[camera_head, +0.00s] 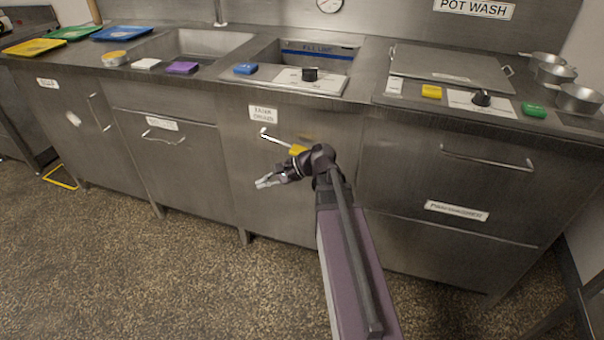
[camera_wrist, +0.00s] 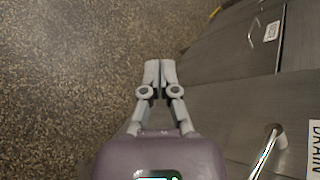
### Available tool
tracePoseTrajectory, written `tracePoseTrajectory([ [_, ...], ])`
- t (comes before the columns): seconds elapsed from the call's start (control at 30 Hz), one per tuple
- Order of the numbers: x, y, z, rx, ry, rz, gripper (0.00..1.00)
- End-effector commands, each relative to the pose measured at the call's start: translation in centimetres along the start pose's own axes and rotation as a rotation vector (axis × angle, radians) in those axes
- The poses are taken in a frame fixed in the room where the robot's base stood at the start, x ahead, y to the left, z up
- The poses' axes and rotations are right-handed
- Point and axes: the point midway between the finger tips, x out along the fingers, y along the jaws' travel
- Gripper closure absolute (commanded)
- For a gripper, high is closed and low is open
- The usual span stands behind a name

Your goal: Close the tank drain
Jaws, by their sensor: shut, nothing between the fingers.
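The drain lever (camera_head: 277,139) is a silver bar with a yellow end (camera_head: 297,150), on the front of the middle steel cabinet. It slants down to the right, and my wrist partly covers its right end. A white label (camera_head: 263,113) is just above it. In the wrist view part of the lever (camera_wrist: 268,150) shows at the lower right beside the label reading "DRAIN" (camera_wrist: 314,150). My gripper (camera_head: 262,183) is shut and empty, below and left of the lever and apart from it. In the wrist view its fingertips (camera_wrist: 160,64) are together over the floor.
Above the lever is the tank (camera_head: 315,52) with a blue fill-line strip and a dial panel (camera_head: 300,80). Cabinet handles stick out at left (camera_head: 163,137) and right (camera_head: 487,160). The speckled floor (camera_head: 150,270) in front is clear.

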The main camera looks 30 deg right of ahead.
Motion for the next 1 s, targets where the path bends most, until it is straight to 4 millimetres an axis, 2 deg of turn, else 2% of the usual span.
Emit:
tracePoseTrajectory([
  [0.03,0.3,0.7,-1.5,0.029,-0.013,-0.029,1.0],
  [0.43,-1.3,1.3,-6.7,0.261,-0.159,-0.251,1.0],
  [1.0,-6.1,3.3,-14.3,0.547,-0.435,-0.531,1.0],
])
